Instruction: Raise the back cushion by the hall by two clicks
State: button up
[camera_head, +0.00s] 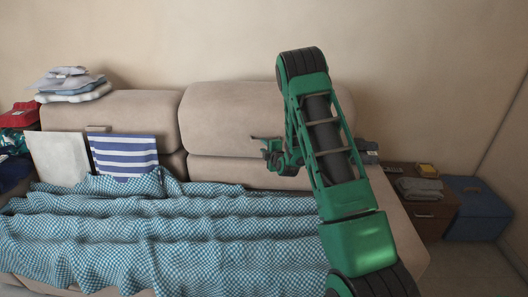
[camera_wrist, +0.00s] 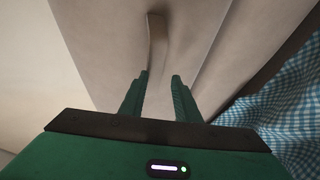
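The beige sofa has two back cushions. The left back cushion (camera_head: 140,108) has folded clothes on top and a small tan tab (camera_head: 98,129) at its front. The right back cushion (camera_head: 225,112) stands slightly higher, its right end hidden behind my arm. No hall shows, so I cannot tell which cushion is beside it. My gripper (camera_head: 258,146) is in front of the right cushion. In the wrist view my gripper (camera_wrist: 160,76) is open, nothing between its fingers. A beige strap-like tab (camera_wrist: 157,42) lies beyond the fingertips on beige upholstery, apart from them.
A blue checked blanket (camera_head: 150,235) covers the seat. A striped cloth (camera_head: 124,154) and a pale panel (camera_head: 58,158) lean on the left cushion. The clothes stack (camera_head: 74,86) is loose on top. A wooden side table (camera_head: 428,218) and blue box (camera_head: 478,207) stand right.

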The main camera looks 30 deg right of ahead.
jog(key=v, duration=1)
dwell(0.4)
jog(key=s+a+r+m+g+y, duration=0.4)
jog(key=s+a+r+g, duration=0.15)
jog(key=s+a, duration=0.2)
jog(key=s+r+m+g, duration=0.3)
jog(key=s+m, duration=0.2)
jog(key=s, duration=0.8)
jog(key=s+a+r+m+g, duration=0.1)
jog(key=s+r+m+g, duration=0.2)
jog(key=s, duration=1)
jog(key=s+a+r+m+g, duration=0.1)
jog(key=s+m+g, duration=0.3)
jog(key=s+m, duration=0.5)
jog(key=s+r, duration=0.1)
jog(key=s, duration=0.4)
jog(key=shift+r+h, duration=0.4)
